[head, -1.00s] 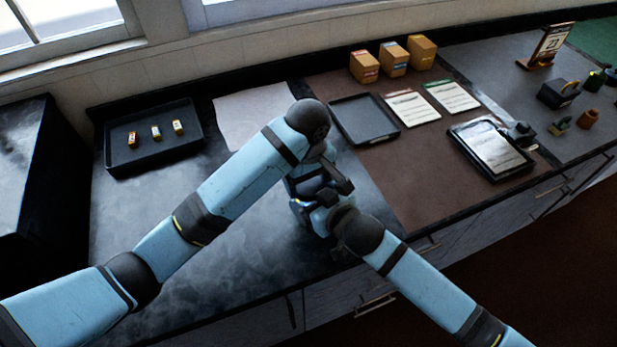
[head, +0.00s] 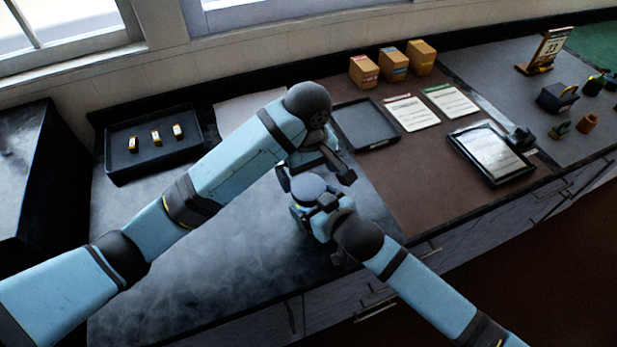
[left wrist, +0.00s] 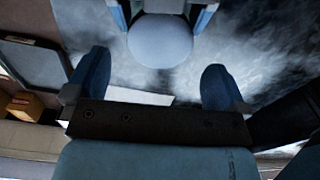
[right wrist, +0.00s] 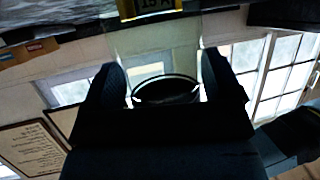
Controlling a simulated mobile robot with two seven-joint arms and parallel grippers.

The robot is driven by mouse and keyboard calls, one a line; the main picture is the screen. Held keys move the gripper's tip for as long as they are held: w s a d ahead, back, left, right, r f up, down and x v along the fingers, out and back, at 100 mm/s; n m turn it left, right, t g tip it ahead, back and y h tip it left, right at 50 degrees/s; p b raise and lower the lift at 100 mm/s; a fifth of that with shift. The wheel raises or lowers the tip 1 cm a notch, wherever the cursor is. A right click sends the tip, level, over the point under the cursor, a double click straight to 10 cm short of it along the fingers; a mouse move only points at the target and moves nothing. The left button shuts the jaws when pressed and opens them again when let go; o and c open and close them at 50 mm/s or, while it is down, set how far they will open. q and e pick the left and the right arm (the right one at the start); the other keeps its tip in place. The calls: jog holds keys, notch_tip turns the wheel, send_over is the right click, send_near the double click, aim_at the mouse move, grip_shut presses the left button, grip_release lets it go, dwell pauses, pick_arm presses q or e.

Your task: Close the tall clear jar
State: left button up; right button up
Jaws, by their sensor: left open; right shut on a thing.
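A round grey-blue lid (head: 307,186) lies over the mouth of the tall clear jar near the counter's front. The lid also shows from above in the left wrist view (left wrist: 160,42). I cannot tell if it is fully seated. My left gripper (head: 315,172) is open and empty, just behind and above the lid, not touching it. My right gripper (head: 322,206) is shut around the jar from the front right. In the right wrist view, the clear jar (right wrist: 160,55) stands between the fingers, with a dark ring at its end. Most of the jar is hidden in the head view.
A black tray (head: 112,168) with 3 small yellow pieces lies at the back left. An empty dark tray (head: 366,125), cards (head: 411,112), boxes (head: 394,64) and a framed tablet-like panel (head: 492,152) lie to the right. The counter (head: 240,270) left of the jar is clear.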

aim_at(308, 187)
pick_arm(q)
jog(key=shift+r, duration=0.1)
jog(key=shift+c, duration=0.2)
jog(key=shift+c, duration=0.8)
notch_tip(308, 187, up, 2)
jog(key=n, duration=0.4)
jog(key=shift+r, duration=0.2)
jog(key=n, duration=0.2)
jog(key=r+n, duration=0.1)
jog(key=shift+r+n, duration=0.3)
jog(key=shift+n, duration=0.1)
jog(key=shift+f, duration=4.05)
